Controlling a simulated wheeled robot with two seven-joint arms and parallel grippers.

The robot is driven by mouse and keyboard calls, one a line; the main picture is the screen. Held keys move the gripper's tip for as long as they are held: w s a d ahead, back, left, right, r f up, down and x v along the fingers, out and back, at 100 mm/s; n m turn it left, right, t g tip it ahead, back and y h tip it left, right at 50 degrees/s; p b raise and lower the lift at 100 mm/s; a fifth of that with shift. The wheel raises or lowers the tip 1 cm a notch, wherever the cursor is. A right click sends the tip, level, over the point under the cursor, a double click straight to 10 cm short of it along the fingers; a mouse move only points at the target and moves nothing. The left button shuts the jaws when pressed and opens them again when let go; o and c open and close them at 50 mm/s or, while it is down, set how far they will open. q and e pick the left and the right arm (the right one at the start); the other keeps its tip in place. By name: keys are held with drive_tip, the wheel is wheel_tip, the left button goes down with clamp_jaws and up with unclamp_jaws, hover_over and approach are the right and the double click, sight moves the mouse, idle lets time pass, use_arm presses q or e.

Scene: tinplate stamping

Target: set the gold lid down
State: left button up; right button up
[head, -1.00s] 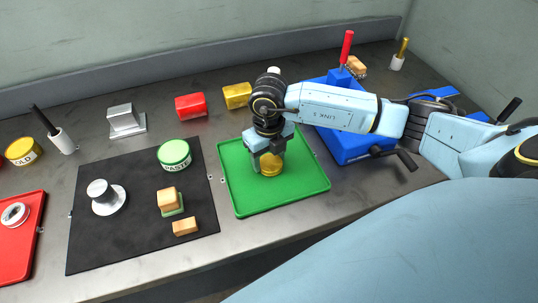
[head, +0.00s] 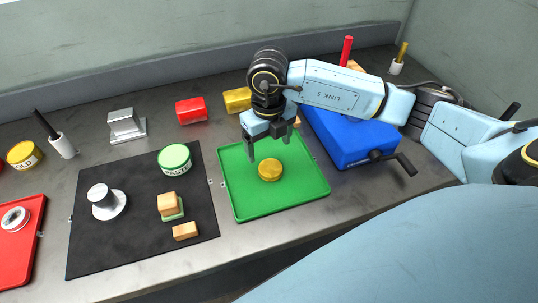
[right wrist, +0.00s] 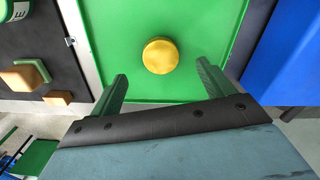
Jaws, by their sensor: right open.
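The gold lid (head: 270,170) lies flat on the green tray (head: 248,203), near the tray's middle. It also shows in the right wrist view (right wrist: 160,56), round and clear of the fingers. My right gripper (head: 271,148) is open and empty, just above and behind the lid. In the right wrist view its two fingers (right wrist: 162,82) are spread wide with nothing between them. My left gripper is not in view.
A blue machine (head: 352,140) with a black crank stands right of the tray. A black mat (head: 100,245) at left bears a green-lidded paste tin (head: 175,158), a metal stamp (head: 106,203) and wooden blocks. Red (head: 190,111) and yellow (head: 237,99) boxes stand behind.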

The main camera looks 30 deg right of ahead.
wheel_tip(320, 180, up, 5)
drive_tip(key=shift+r, duration=0.2)
idle(0.6)
